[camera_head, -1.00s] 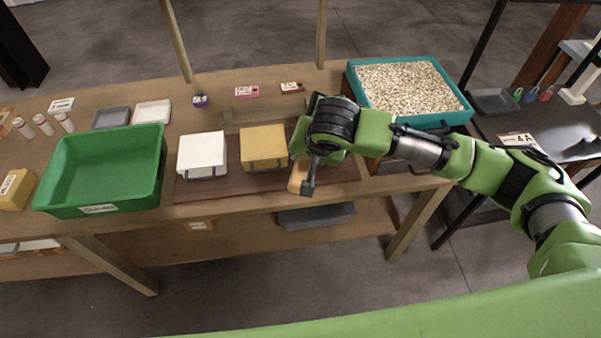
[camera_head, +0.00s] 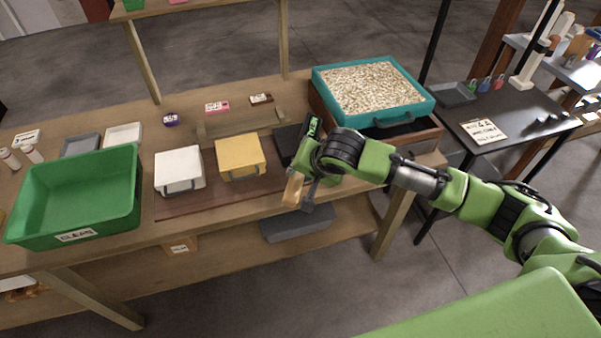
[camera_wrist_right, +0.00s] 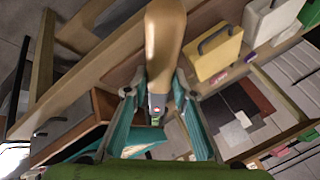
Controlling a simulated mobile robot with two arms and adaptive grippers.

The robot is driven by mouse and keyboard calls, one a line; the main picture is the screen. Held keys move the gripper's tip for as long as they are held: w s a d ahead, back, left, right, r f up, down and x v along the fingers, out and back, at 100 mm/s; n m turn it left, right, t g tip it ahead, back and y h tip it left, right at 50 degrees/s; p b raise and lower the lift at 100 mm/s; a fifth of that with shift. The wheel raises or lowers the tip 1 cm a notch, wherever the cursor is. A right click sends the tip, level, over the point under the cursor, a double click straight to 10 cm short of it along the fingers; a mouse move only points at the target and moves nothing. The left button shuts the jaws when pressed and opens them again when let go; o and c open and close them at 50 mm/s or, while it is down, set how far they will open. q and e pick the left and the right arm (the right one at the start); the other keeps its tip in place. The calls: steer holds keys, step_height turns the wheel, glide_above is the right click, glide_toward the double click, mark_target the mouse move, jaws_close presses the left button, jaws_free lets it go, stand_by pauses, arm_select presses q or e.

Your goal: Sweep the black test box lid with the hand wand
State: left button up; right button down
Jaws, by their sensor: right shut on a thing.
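My right gripper (camera_head: 305,185) is shut on the hand wand, whose tan part (camera_head: 293,188) hangs below it near the table's front edge. In the right wrist view the tan wand (camera_wrist_right: 165,35) extends from between the fingers (camera_wrist_right: 158,95) and blocks the middle of the picture. The black test box (camera_head: 287,140) stands on the brown mat, right of the yellow box. My gripper and forearm cover much of it, and I cannot tell whether the wand touches it. My left gripper is not in view.
The yellow box (camera_head: 240,155) and white box (camera_head: 180,168) stand left of the black one. A green tray (camera_head: 140,190) is at the left. A teal tray of pale pellets (camera_head: 428,108) stands behind my right arm. A grey bin (camera_head: 300,226) lies on the lower shelf.

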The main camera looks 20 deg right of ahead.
step_height(320, 180, down, 2)
steer(key=shift+f+b, duration=0.1)
steer(key=shift+b, duration=0.9)
steer(key=shift+w+a+b, duration=0.4)
steer(key=shift+a+b, duration=0.2)
steer(key=shift+a, duration=0.15)
steer(key=shift+w+a+b, duration=0.4)
steer(key=shift+a+b, duration=0.15)
steer(key=shift+a, duration=0.15)
steer(key=shift+a+p, duration=0.15)
steer(key=shift+p, duration=1.8)
stand_by(1.1)
